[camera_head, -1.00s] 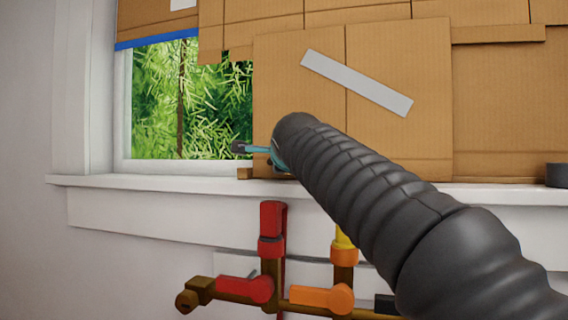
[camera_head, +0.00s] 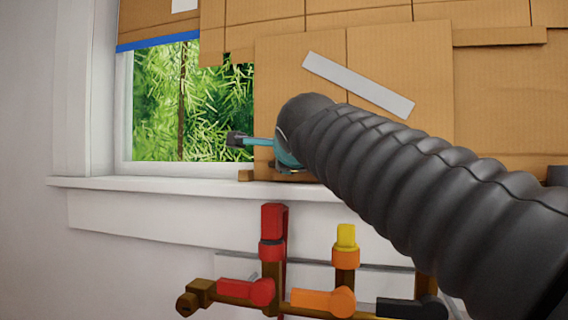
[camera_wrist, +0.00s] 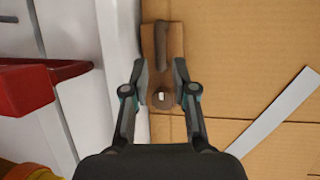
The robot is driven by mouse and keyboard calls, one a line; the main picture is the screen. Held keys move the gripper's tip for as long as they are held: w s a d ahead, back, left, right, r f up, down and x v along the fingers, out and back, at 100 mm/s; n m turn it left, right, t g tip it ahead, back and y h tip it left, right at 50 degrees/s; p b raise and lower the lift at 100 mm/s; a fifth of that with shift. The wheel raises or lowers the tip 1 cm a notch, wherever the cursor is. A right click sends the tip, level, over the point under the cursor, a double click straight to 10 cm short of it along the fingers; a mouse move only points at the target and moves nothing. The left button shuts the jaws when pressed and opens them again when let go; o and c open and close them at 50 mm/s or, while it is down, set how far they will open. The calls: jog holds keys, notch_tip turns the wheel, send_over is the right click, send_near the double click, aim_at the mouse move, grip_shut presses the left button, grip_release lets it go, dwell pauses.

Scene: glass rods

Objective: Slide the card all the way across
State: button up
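The card (camera_head: 420,150) is a large brown cardboard panel with a grey slanted strip (camera_head: 360,84). It covers the middle of the window, and its left edge borders the open gap. A brown block (camera_wrist: 147,42) with a dark raised handle (camera_wrist: 162,48) sits at its lower edge by the sill; its end also shows in the head view (camera_head: 245,175). My gripper (camera_wrist: 160,67) is open, one finger on each side of the block. I cannot tell whether the fingers touch it. In the head view my gripper (camera_head: 262,140) is partly hidden by my arm.
Green foliage shows through the uncovered window gap (camera_head: 160,100) at left. The white sill (camera_head: 150,183) runs below the card. Red, orange and yellow valves on brass pipes (camera_head: 265,290) stand below the sill. More cardboard covers the window above and right.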

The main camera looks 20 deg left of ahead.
jog(key=shift+v, duration=1.95)
